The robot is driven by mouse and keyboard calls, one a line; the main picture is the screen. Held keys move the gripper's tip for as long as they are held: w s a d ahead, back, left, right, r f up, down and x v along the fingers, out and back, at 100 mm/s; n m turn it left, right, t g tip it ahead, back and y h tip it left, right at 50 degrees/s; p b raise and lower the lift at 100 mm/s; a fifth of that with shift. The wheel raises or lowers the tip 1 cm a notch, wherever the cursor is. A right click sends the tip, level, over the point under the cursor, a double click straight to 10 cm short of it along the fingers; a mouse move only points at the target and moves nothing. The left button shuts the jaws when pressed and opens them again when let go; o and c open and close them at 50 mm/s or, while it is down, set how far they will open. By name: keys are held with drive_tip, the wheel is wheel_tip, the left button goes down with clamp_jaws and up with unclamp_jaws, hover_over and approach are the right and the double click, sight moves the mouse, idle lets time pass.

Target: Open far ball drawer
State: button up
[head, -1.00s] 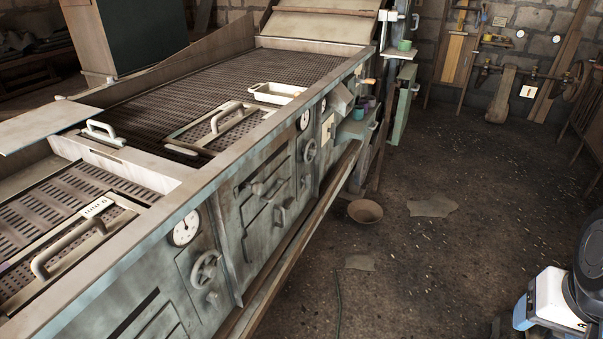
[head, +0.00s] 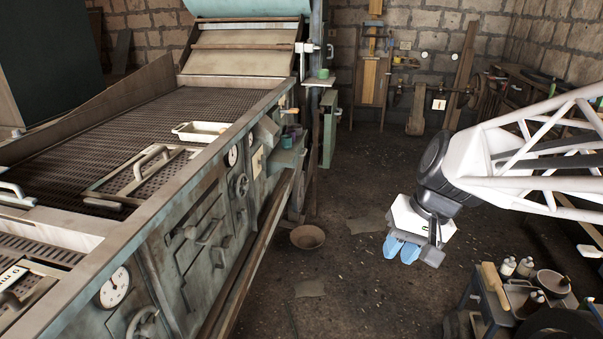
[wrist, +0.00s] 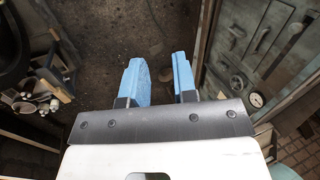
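The long grey-green machine (head: 150,215) runs along the left of the head view. Its front has panels with handles, such as a bar handle (head: 190,232) and another handle (head: 220,256); I cannot tell for sure which part is the far ball drawer. Toward its far end are a small projecting bin (head: 265,131) and a peg handle (head: 289,112). My gripper (head: 402,250) hangs over the floor right of the machine, well apart from it. In the wrist view its two blue fingers (wrist: 158,75) are apart with nothing between them. The machine front (wrist: 260,60) shows at right there.
A brown bowl (head: 307,237) lies on the floor by the machine. A cart (head: 510,295) with bottles stands at lower right. A shelf (head: 288,157) with small pots juts from the machine's far end. The floor between machine and cart is mostly clear.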

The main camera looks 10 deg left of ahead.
drive_tip(key=w+a+f+n+g+y, duration=0.1)
drive_tip(key=w+a+f+g+y, duration=0.2)
drive_tip(key=w+a, duration=0.85)
drive_tip(key=n+g+y, duration=0.1)
drive_tip(key=g+y, duration=0.2)
drive_tip(key=y, duration=0.5)
approach(214, 230)
drive_tip(key=a+f, duration=0.1)
drive_tip(key=a, duration=0.1)
drive_tip(key=shift+s, duration=0.35)
drive_tip(key=shift+x, duration=3.9)
drive_tip(key=shift+f, duration=0.1)
clamp_jaws()
